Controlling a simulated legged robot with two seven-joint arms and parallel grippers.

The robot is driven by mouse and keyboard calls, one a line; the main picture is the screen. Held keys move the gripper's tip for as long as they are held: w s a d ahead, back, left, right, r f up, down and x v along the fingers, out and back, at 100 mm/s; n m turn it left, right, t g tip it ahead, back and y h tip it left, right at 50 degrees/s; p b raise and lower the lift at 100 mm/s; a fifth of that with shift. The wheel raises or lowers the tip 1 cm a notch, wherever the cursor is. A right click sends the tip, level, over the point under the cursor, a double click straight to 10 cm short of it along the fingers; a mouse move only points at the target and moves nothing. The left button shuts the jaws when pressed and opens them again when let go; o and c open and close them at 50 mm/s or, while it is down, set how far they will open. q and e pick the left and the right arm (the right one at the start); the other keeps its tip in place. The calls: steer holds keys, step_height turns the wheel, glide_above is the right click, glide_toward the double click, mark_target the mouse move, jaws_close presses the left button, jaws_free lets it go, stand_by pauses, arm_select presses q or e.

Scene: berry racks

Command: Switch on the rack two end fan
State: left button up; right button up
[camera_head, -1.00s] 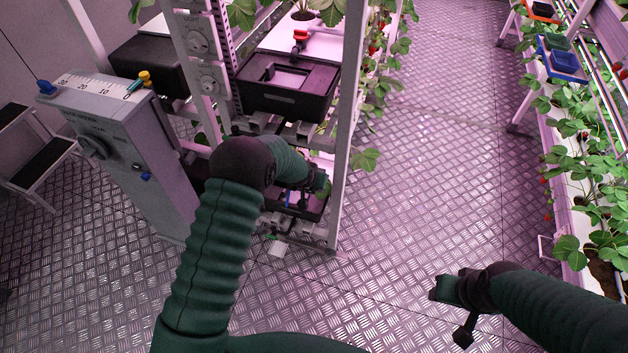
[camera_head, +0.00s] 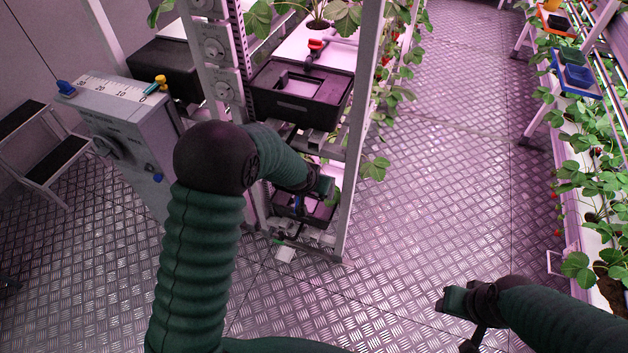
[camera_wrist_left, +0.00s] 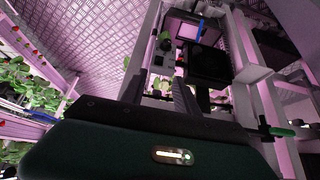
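The near rack (camera_head: 352,130) stands upright in the middle of the head view, with grey dial panels (camera_head: 214,50) on its end post. I cannot make out a fan with certainty. My left gripper (camera_head: 322,187) is low at the rack's near end, partly hidden by its own arm. In the left wrist view its two dark fingers (camera_wrist_left: 158,88) stand apart with nothing between them. Beyond them are a small grey box (camera_wrist_left: 161,66) with dark spots and a black box (camera_wrist_left: 208,66). My right gripper (camera_head: 456,302) hangs over the floor; its fingers are too small to judge.
A grey cabinet (camera_head: 125,125) with a numbered scale and knob stands left of the rack. A black tray (camera_head: 300,95) sits on a rack shelf above my left gripper. A step stool (camera_head: 45,155) is at far left. The aisle floor (camera_head: 450,160) is clear; plants line the right.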

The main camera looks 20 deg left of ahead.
arm_select(q)
steer(key=v, duration=0.4)
steer(key=shift+s+r, duration=0.25)
steer(key=shift+r, duration=0.05)
steer(key=s+r+g+p, duration=0.2)
steer(key=s+r, duration=0.1)
steer(key=s, duration=0.8)
steer(key=s+r+g+p, duration=0.2)
steer(key=s+r, duration=0.1)
steer(key=s, duration=0.9)
steer(key=shift+r, duration=0.35)
steer(key=shift+r, duration=0.1)
